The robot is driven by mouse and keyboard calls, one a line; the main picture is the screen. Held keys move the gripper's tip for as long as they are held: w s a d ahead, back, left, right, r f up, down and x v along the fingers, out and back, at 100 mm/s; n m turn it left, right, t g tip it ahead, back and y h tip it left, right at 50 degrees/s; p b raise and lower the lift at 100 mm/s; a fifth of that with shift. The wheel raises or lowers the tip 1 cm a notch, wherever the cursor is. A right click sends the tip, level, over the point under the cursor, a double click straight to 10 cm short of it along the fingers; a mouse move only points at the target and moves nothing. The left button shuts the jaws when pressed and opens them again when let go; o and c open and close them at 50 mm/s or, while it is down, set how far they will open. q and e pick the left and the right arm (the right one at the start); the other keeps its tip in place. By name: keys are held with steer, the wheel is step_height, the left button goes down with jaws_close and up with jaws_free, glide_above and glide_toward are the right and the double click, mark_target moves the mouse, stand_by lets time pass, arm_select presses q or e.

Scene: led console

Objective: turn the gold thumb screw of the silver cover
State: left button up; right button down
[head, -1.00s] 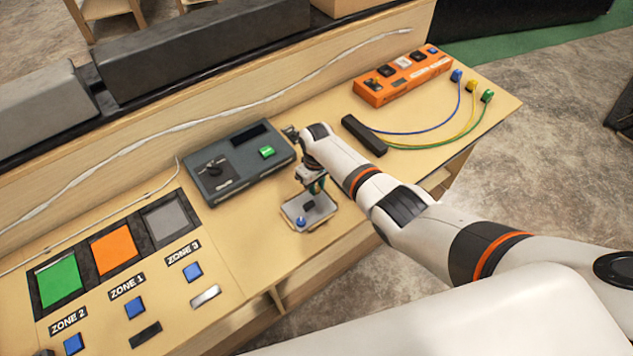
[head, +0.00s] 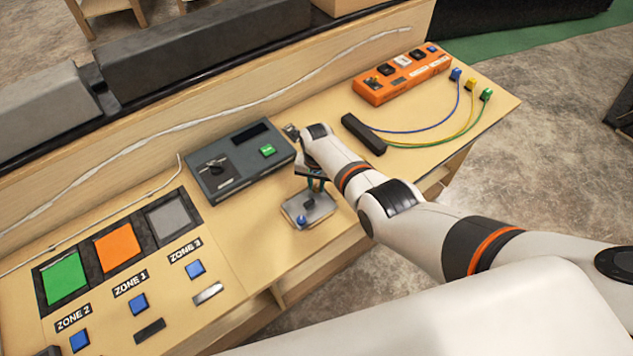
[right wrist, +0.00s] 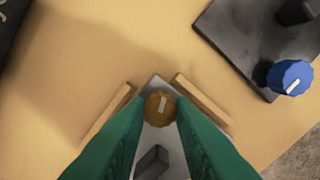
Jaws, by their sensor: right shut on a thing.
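In the right wrist view the gold thumb screw (right wrist: 159,108) has a ribbed rim and a pale pointer mark, tilted slightly from the picture's vertical. It stands on the silver cover (right wrist: 157,82), a narrow plate between two wooden rails, with a dark block (right wrist: 151,161) nearer me. My right gripper (right wrist: 159,112) has its green fingers on both sides of the screw, shut on it. My left gripper is out of view.
A blue knob (right wrist: 290,77) on a dark plate (right wrist: 243,45) is close by. In the head view a grey console (head: 240,160) stands just behind my gripper. An orange box (head: 400,78), a black bar with coloured cables (head: 363,134) and zone buttons (head: 195,269) are farther off.

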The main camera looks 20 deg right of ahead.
mark_target(316, 187)
steer(key=m, duration=0.5)
steer(key=shift+w+r, duration=0.35)
stand_by(0.4)
steer(key=c, duration=1.5)
jaws_free()
steer(key=o, duration=0.3)
steer(key=shift+s, duration=0.15)
steer(key=shift+s+f, duration=0.1)
steer(key=shift+s, duration=0.05)
step_height(316, 187, up, 6)
steer(key=p, duration=0.2)
steer(key=shift+f+p, duration=0.15)
steer(key=shift+p, duration=0.15)
step_height(316, 187, up, 6)
steer(key=shift+r, duration=0.2)
